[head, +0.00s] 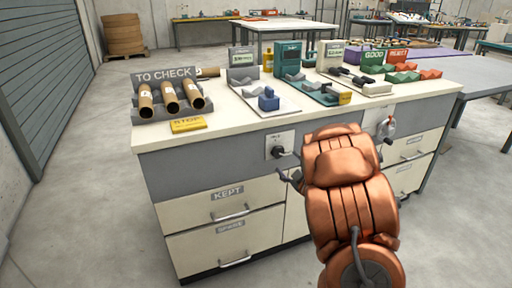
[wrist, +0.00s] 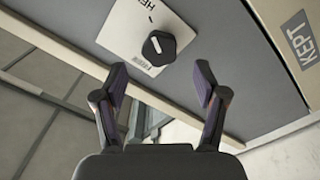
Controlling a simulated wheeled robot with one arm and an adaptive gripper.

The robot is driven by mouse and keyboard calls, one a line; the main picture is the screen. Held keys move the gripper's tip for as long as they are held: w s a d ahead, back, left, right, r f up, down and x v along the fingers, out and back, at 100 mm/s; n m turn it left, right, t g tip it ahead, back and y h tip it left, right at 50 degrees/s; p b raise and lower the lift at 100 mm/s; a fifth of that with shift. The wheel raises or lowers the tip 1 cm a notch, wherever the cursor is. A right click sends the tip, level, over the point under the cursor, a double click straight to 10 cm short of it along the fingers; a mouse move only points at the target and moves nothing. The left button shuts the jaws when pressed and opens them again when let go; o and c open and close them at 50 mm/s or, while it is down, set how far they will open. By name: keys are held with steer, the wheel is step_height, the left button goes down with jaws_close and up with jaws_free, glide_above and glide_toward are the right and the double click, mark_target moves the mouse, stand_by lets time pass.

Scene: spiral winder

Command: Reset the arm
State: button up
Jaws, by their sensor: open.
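My copper-coloured arm rises at the lower right of the head view and covers part of the workbench front. My gripper (head: 287,176) is beside a black knob (head: 278,152) on a white plate on the bench front. In the wrist view my gripper (wrist: 163,84) is open, with two dark fingers apart and nothing between them. The knob (wrist: 158,45) lies just beyond the fingertips, with a white pointer line on it. I cannot tell for sure whether a finger touches it, but a gap shows in the wrist view.
The bench (head: 160,142) carries a "TO CHECK" rack (head: 168,100) with three tubes, a yellow "STOP" block (head: 188,125) and several small stations. Drawers, one marked "KEPT" (head: 228,193), are shut below. A second table stands at right. Floor at left (head: 90,190) is clear.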

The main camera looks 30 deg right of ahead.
steer(key=s+a+m+g+y, duration=0.1)
steer(key=s+a+m+g, duration=0.1)
steer(key=s+a+g, duration=0.85)
steer(key=s+a+m+g, duration=0.3)
steer(key=s+a, duration=0.5)
steer(key=s, duration=0.7)
steer(key=s+a+m+g+y, duration=0.1)
steer(key=s+a+m+g, duration=0.1)
steer(key=s+a+g, duration=0.85)
steer(key=s+r+t+p, duration=0.2)
steer(key=r+p, duration=1)
steer(key=r, duration=0.1)
steer(key=s+d+r+t+p, duration=0.1)
steer(key=s+r+t+p, duration=0.1)
steer(key=r+p, duration=1.1)
steer(key=shift+r, duration=0.7)
steer(key=shift+s, duration=0.1)
